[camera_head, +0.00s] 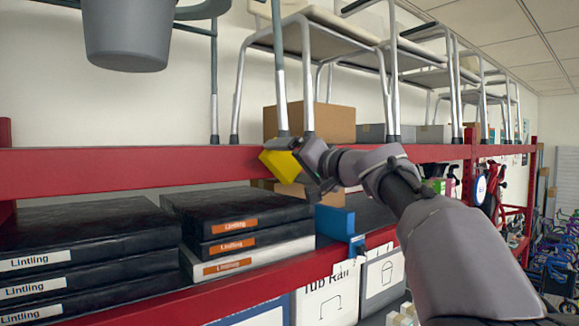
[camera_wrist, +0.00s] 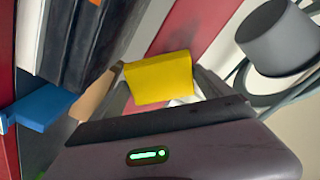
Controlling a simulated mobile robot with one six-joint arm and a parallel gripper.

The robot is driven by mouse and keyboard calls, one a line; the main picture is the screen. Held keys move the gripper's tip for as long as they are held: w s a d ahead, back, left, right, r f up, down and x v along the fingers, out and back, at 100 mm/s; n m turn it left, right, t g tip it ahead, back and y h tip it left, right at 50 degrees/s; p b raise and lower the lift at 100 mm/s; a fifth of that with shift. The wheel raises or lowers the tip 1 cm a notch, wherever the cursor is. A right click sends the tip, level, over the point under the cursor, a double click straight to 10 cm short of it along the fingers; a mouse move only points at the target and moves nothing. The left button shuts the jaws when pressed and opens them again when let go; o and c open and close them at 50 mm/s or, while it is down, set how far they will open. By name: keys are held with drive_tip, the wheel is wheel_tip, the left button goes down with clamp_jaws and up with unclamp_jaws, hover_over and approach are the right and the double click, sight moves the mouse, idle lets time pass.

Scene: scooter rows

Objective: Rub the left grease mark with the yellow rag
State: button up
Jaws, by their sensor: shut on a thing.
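The yellow rag (camera_head: 280,163) is a folded block held in my gripper (camera_head: 292,160), which is shut on it. The rag overlaps the lower edge of the red upper shelf beam (camera_head: 130,168) in the head view; I cannot tell whether it touches the beam. In the wrist view the rag (camera_wrist: 160,79) sits between the fingers of my gripper (camera_wrist: 162,88), with the red beam (camera_wrist: 193,35) just behind it.
Black boxes (camera_head: 100,222) lie in stacks on the lower shelf (camera_head: 190,303). A blue thing (camera_head: 334,222) stands right of them, under my wrist. Shower chairs (camera_head: 318,40) and a cardboard box (camera_head: 325,122) stand on the upper shelf. A grey bucket (camera_head: 128,35) hangs at upper left.

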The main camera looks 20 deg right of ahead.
sight(240, 163)
drive_tip(key=shift+s+a+b, duration=0.55)
drive_tip(key=shift+a, duration=1.1)
drive_tip(key=shift+s+a+b, duration=0.5)
drive_tip(key=shift+a+b, duration=0.05)
drive_tip(key=shift+a, duration=1.15)
drive_tip(key=shift+s+a+b, duration=0.55)
drive_tip(key=shift+a, duration=1.1)
drive_tip(key=shift+d, duration=0.1)
drive_tip(key=shift+d, duration=0.1)
drive_tip(key=shift+b+v, duration=1.55)
drive_tip(key=shift+v, duration=1.35)
drive_tip(key=b+v, duration=0.1)
drive_tip(key=v, duration=0.2)
drive_tip(key=shift+b, duration=0.35)
drive_tip(key=shift+r, duration=0.1)
